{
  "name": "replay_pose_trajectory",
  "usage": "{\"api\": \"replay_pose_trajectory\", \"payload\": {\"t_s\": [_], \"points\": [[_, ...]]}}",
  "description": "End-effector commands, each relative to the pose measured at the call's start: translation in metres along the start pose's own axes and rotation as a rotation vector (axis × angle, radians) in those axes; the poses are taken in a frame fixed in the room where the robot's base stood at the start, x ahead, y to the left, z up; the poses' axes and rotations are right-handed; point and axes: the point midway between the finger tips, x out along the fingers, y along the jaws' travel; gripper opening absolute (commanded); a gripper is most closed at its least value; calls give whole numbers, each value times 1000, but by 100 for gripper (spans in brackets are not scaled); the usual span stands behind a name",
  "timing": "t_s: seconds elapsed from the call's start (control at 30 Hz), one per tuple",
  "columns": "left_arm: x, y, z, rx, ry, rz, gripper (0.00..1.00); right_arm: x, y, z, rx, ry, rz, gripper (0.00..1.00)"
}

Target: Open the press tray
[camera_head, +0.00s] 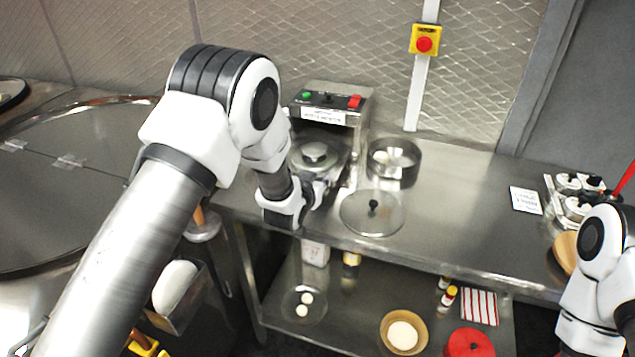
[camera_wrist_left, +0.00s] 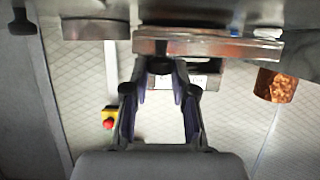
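The steel press (camera_head: 357,120) stands against the wall on the counter, with a green and a red button on top. Its tray area with a round plate (camera_head: 315,152) is under the top housing, partly hidden by my left arm. My left gripper (camera_head: 326,190) is at the press's front edge. In the left wrist view, the tray's metal front (camera_wrist_left: 215,45) spans the top. My left gripper (camera_wrist_left: 161,78) points at it with its fingers apart, around a small dark handle-like part (camera_wrist_left: 160,67). I cannot tell whether they touch it. My right gripper is out of view.
A round steel container (camera_head: 408,170) and a glass lid (camera_head: 372,213) stand right of the press. A red emergency button (camera_head: 424,44) is on the wall. The middle right of the counter (camera_head: 460,205) is clear. A lower shelf holds bowls and jars.

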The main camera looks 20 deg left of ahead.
Motion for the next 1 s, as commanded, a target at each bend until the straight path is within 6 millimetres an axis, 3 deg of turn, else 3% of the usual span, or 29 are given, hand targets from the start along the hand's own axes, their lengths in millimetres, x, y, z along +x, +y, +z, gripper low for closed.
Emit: {"api": "replay_pose_trajectory", "payload": {"t_s": [0.03,0.07,0.1,0.47,0.57,0.8,1.0], "points": [[0,0,5,1,-9,1,36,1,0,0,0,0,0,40],[0,0,4,1,-9,1,47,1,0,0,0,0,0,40],[0,0,4,1,-8,1,51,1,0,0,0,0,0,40],[-6,0,2,1,-5,0,51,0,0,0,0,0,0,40],[-23,0,2,2,-5,0,51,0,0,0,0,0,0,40],[-84,0,2,2,-6,0,51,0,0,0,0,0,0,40],[-116,0,3,1,-7,1,51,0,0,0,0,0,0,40]]}}
